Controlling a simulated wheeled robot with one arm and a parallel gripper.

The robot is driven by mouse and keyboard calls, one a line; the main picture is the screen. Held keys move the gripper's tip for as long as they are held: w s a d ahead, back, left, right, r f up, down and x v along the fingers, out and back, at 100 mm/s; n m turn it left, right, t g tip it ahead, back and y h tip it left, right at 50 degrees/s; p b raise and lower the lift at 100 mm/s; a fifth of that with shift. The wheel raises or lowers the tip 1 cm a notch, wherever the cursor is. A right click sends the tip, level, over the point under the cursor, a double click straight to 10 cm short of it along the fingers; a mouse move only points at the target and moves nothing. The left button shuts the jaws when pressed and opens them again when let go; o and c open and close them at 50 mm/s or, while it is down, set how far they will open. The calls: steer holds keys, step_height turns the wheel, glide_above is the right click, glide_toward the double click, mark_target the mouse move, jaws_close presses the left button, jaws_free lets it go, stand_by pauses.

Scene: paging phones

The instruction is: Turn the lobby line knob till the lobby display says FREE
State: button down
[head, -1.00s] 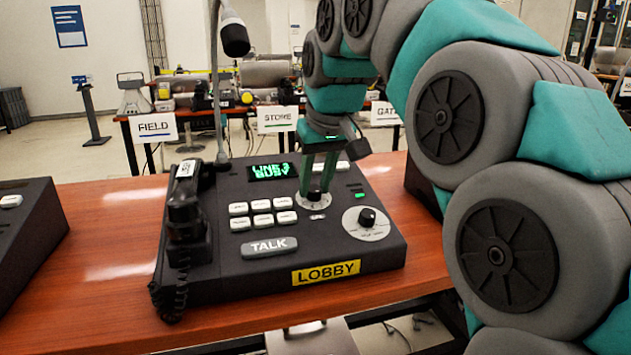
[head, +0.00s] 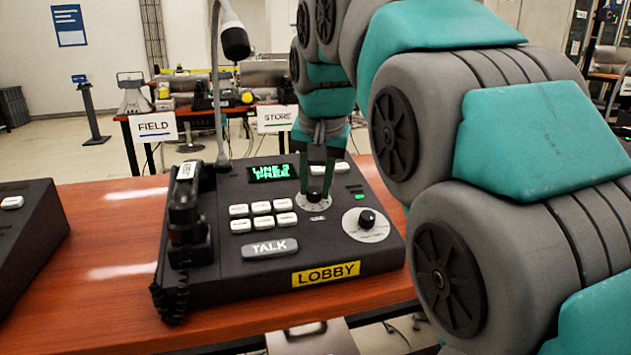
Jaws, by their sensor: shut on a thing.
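The lobby phone (head: 340,258) is a dark desk console with a yellow LOBBY label (head: 325,274) on its front. Its display (head: 270,173) shows green text that reads LINE 3 FREE. My gripper (head: 314,197) points down at the line knob, which stands on a pale round dial (head: 326,204) right of the white buttons. The gripper is shut on the knob, and its fingers hide most of it. A second black knob (head: 367,217) on a larger pale dial sits lower right, apart from the gripper.
A handset (head: 186,215) lies at the console's left, and a gooseneck microphone (head: 234,42) rises behind it. A grey TALK bar (head: 269,248) is at the front. Another console (head: 28,235) stands at far left. Bare wooden table (head: 115,235) lies between the consoles.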

steer(key=shift+m, duration=0.6)
steer(key=c, duration=0.6)
jaws_free()
steer(key=shift+r, duration=0.15)
steer(key=v, duration=0.7)
steer(key=shift+r, duration=0.3)
steer(key=shift+s, duration=0.1)
